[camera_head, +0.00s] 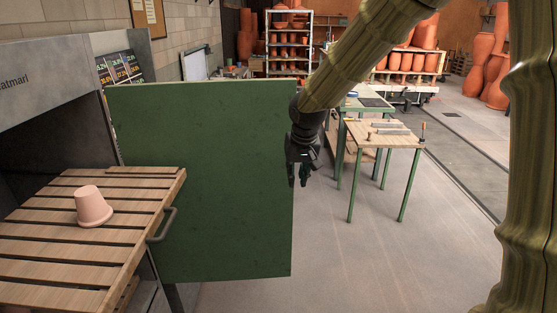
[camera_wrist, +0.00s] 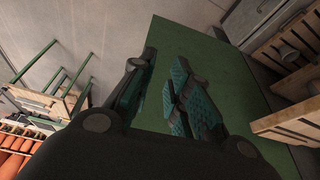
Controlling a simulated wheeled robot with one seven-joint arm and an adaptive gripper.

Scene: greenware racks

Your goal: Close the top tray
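The top tray (camera_head: 130,205) is a slatted wooden shelf at the lower left of the head view, standing out from the grey cabinet (camera_head: 50,100). A dark bar handle (camera_head: 162,225) is on its front edge. An upturned pinkish clay pot (camera_head: 92,206) stands on the slats. My gripper (camera_head: 304,178) is well to the right of the tray, by the right edge of the green door (camera_head: 215,180), touching nothing that I can see. In the wrist view my gripper (camera_wrist: 166,62) has its fingers apart with nothing between them.
The green door stands open behind the tray. In the wrist view, wooden trays (camera_wrist: 290,127) show at the right edge. A small green-legged table (camera_head: 385,134) stands behind my gripper. Shelves of terracotta pots (camera_head: 288,45) are at the back.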

